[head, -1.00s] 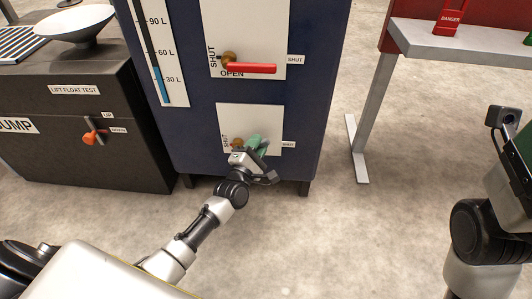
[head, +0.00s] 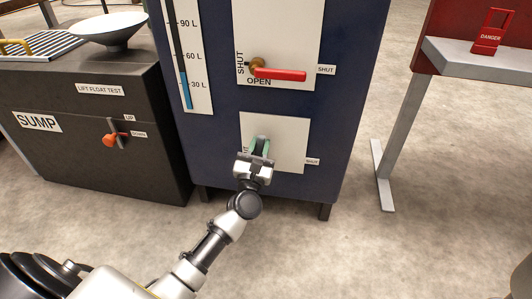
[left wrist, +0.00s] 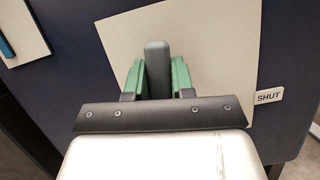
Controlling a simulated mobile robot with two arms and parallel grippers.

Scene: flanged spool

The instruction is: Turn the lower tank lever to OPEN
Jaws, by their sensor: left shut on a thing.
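The lower tank lever shows in the left wrist view as a grey bar (left wrist: 157,65) between the green fingers. In the head view it is mostly hidden behind my gripper. It is on the lower white plate (head: 290,135) of the blue tank, whose SHUT tag (head: 312,161) is at the right. My left gripper (head: 260,147) is shut on this lever, near the left-middle of the plate. The fingers stand nearly upright in the head view. Any OPEN mark on the lower plate is hidden. My right gripper is not in view.
The red upper lever (head: 280,75) points right towards its own SHUT tag (head: 326,70). A black sump cabinet (head: 60,155) with an orange lever (head: 110,140) stands left. A grey bench (head: 480,55) with a red DANGER sign stands right. The floor before the tank is clear.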

